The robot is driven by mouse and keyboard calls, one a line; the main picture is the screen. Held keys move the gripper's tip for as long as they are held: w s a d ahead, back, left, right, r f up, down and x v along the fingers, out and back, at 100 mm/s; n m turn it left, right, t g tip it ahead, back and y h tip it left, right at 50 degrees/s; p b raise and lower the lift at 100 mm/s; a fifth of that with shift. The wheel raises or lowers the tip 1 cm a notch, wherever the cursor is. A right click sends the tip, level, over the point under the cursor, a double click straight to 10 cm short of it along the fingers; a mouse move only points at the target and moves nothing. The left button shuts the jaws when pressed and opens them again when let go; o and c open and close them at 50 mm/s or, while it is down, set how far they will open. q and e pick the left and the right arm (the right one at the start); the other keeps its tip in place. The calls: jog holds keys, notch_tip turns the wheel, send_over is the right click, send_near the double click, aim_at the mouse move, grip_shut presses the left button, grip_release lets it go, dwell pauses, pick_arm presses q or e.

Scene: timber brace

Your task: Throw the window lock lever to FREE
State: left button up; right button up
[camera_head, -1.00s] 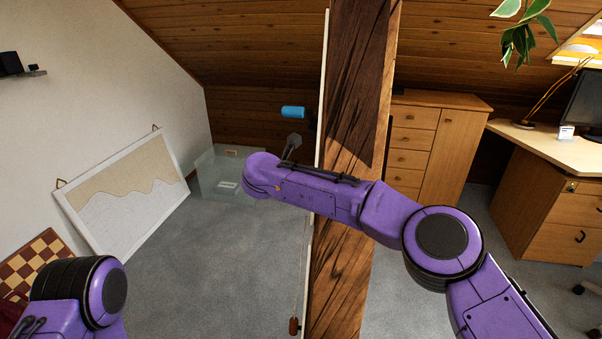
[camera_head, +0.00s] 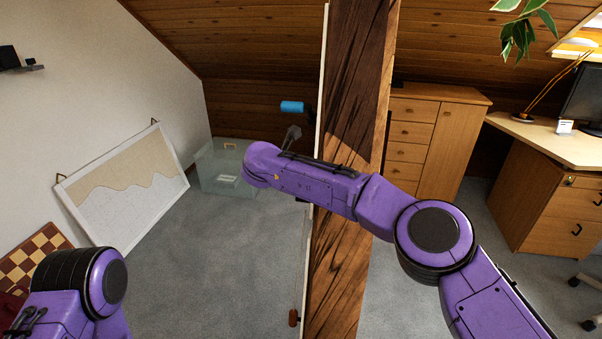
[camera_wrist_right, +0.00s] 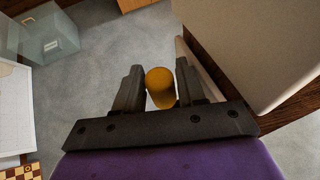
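In the right wrist view a yellow-orange rounded knob (camera_wrist_right: 160,88) sits between the two dark fingers of my right gripper (camera_wrist_right: 160,92), with both fingers against its sides. In the head view this gripper and the knob are hidden behind my purple right forearm, which crosses in front of the timber post (camera_head: 345,250). A blue cylinder (camera_head: 292,107) and a grey block on a dark rod (camera_head: 293,132) stick out left of the post. No FREE marking is readable. Only a link of my left arm shows at bottom left; its gripper is out of view.
A clear box (camera_head: 225,168) and a framed picture (camera_head: 125,195) stand against the walls, with a chessboard (camera_head: 35,255) in front. A red-brown handle (camera_head: 293,317) hangs on a cord beside the post. A cabinet (camera_head: 435,140) and desk (camera_head: 540,200) stand right.

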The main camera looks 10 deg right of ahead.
jog(key=b+v, duration=0.2)
jog(key=v, duration=0.8)
jog(key=shift+a+r, duration=0.15)
jog(key=shift+a, duration=0.05)
jog(key=shift+s, duration=0.1)
jog(key=shift+c, duration=0.3)
